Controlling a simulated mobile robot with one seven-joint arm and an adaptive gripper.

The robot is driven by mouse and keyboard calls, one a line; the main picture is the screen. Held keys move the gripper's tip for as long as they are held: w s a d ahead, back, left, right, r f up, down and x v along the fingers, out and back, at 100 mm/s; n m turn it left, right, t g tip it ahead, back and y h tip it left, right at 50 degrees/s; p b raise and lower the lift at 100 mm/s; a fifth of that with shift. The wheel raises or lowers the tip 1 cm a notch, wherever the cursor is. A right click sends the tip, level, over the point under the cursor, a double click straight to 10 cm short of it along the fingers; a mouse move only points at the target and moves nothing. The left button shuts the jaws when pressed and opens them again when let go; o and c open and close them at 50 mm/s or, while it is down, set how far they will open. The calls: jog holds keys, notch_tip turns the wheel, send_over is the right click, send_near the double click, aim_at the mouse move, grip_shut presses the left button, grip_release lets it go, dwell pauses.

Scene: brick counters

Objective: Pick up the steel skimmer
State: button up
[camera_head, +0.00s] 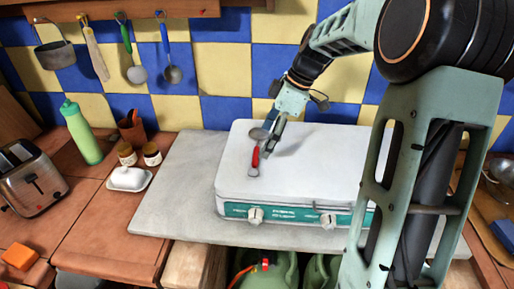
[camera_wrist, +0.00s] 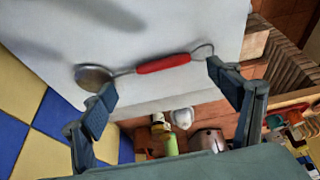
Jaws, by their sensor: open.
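The steel skimmer (camera_head: 254,164) has a red handle, a round metal head and a wire hook at its end. It lies on the white lid of the camp stove (camera_head: 320,160), left of the lid's middle. In the wrist view the skimmer (camera_wrist: 163,64) runs across the picture, head at left and hook at right, past the fingertips. My gripper (camera_head: 272,128) is open and empty, over the lid close to the skimmer's head end. Its two fingers are spread wide in the wrist view (camera_wrist: 160,82). I cannot tell the exact height of the fingertips above the lid.
A toaster (camera_head: 35,178), green bottle (camera_head: 82,132), butter dish (camera_head: 129,179), two small jars and a brown cup stand on the wooden counter at left. A pan (camera_head: 54,54) and several utensils hang on the tiled wall. The lid around the skimmer is clear.

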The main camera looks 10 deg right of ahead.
aim_at(256, 155)
jog(key=x, duration=0.4)
jog(key=shift+s+a+r, duration=0.15)
jog(key=shift+s+a, duration=0.1)
jog(key=shift+a, duration=0.05)
jog(key=shift+w+a+f, duration=0.1)
jog(key=shift+a+f, duration=0.05)
jog(key=shift+f, duration=0.3)
jog(key=c, duration=1.4)
notch_tip(256, 155, up, 10)
jog(key=shift+r, duration=0.1)
